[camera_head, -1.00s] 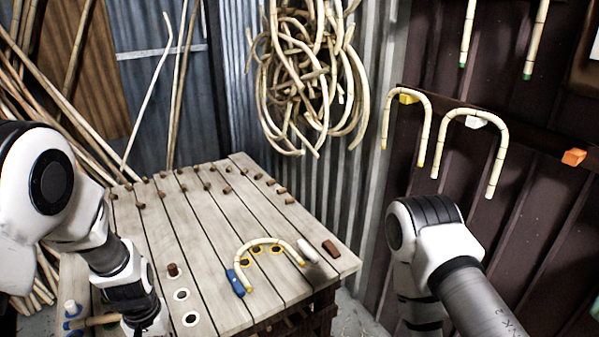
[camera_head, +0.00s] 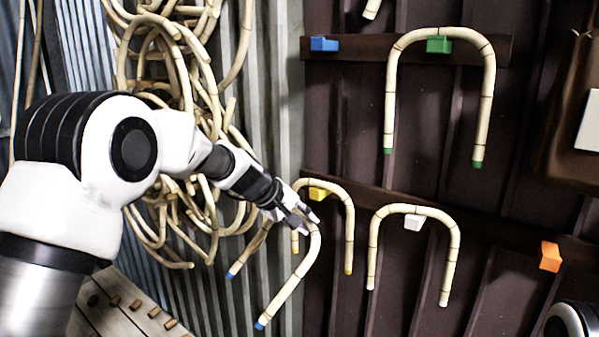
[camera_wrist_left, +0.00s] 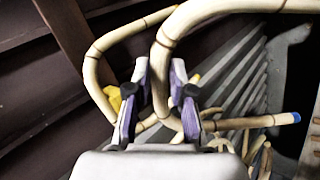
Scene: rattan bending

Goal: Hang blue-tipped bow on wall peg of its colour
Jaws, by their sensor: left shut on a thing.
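My left gripper (camera_head: 308,218) is shut on the blue-tipped bow (camera_head: 299,272), a pale cane arch held in the air at its curved top, in front of the wall. Both blue ends point down to the left. In the left wrist view, the gripper (camera_wrist_left: 160,85) pinches the cane (camera_wrist_left: 165,62), and one blue tip shows at the right. The blue peg (camera_head: 323,44) sits bare on the upper wall rail, above and apart from the held bow. My right gripper is out of view.
A yellow-tipped bow (camera_head: 348,230) hangs on the yellow peg (camera_head: 318,193), close behind my left gripper. A bow (camera_head: 460,250) hangs on the white peg (camera_head: 413,223). A green-tipped bow (camera_head: 487,90) hangs on the green peg (camera_head: 439,44). The orange peg (camera_head: 550,256) is bare. Coiled cane (camera_head: 170,50) hangs at left.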

